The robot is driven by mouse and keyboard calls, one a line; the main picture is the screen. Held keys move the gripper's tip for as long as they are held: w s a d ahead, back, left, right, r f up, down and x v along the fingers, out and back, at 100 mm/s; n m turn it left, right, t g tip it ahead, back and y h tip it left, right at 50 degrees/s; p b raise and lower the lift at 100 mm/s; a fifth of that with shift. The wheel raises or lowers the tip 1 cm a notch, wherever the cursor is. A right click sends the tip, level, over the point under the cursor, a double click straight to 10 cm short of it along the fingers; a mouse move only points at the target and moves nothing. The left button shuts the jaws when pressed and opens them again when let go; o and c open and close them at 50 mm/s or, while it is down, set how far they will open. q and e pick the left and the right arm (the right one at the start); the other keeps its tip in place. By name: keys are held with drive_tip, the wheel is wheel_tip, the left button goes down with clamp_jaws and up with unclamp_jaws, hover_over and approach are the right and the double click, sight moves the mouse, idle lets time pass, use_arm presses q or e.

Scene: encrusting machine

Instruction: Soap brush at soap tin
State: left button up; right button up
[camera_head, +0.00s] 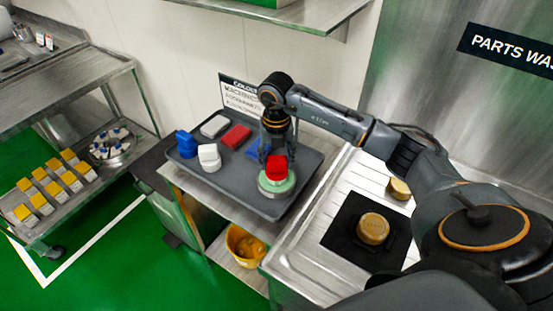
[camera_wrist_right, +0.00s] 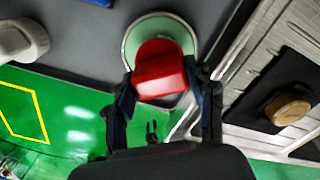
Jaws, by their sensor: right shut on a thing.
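My right gripper (camera_head: 271,148) is shut on a red brush (camera_head: 276,168), and the fingers sit on both sides of it in the right wrist view (camera_wrist_right: 163,92). The red brush also shows in the right wrist view (camera_wrist_right: 160,72). It is over the round soap tin (camera_head: 263,190), which has pale green soap in a metal rim. The tin stands on the front right of the dark grey tray (camera_head: 213,179) and shows behind the brush in the right wrist view (camera_wrist_right: 136,32). I cannot tell whether the brush touches the soap. My left gripper is not in view.
Blue (camera_head: 186,144), white (camera_head: 209,157) and red (camera_head: 235,136) brushes lie on the tray, below a colour sign (camera_head: 238,93). A steel drainboard (camera_head: 310,222) with a black mat (camera_head: 343,229) and brass part (camera_head: 373,229) is at right. A yellow bowl (camera_head: 244,245) sits below.

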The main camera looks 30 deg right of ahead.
drive_tip(key=shift+r+p, duration=2)
drive_tip(key=shift+r, duration=1.4)
